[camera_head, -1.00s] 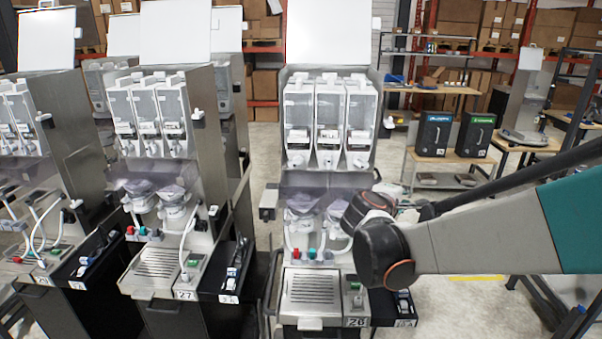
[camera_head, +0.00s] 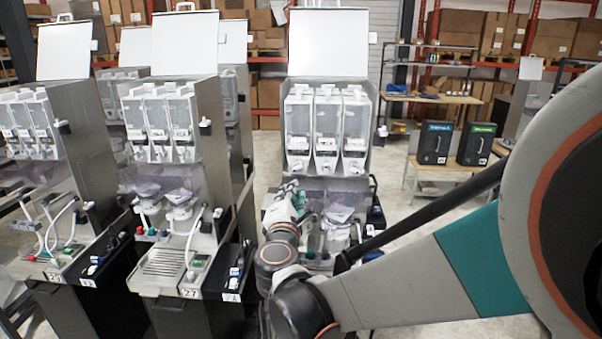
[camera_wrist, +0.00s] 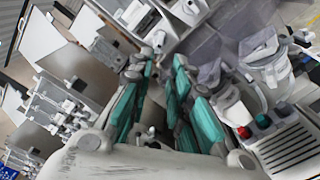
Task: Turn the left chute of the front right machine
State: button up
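The front right machine (camera_head: 372,105) stands in the middle of the head view, with three clear canisters and a white chute under each. Its left chute (camera_head: 297,163) is the leftmost. My gripper (camera_head: 293,188) is just below it, in front of the machine's left side; I cannot tell whether they touch. In the wrist view my gripper (camera_wrist: 165,62) has its two teal fingers apart, with nothing clearly held between them. White chute parts (camera_wrist: 142,16) show beyond the fingertips, but I cannot tell which chute they belong to.
A mixing bowl unit (camera_wrist: 265,65) and red and teal knobs (camera_wrist: 254,126) lie right of the fingers in the wrist view. Machine 27 (camera_head: 208,140) stands close on the left. My arm covers the front machine's lower part.

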aim_at(297, 169)
jog(key=w, duration=1.4)
jog(key=shift+d, duration=0.25)
grip_shut()
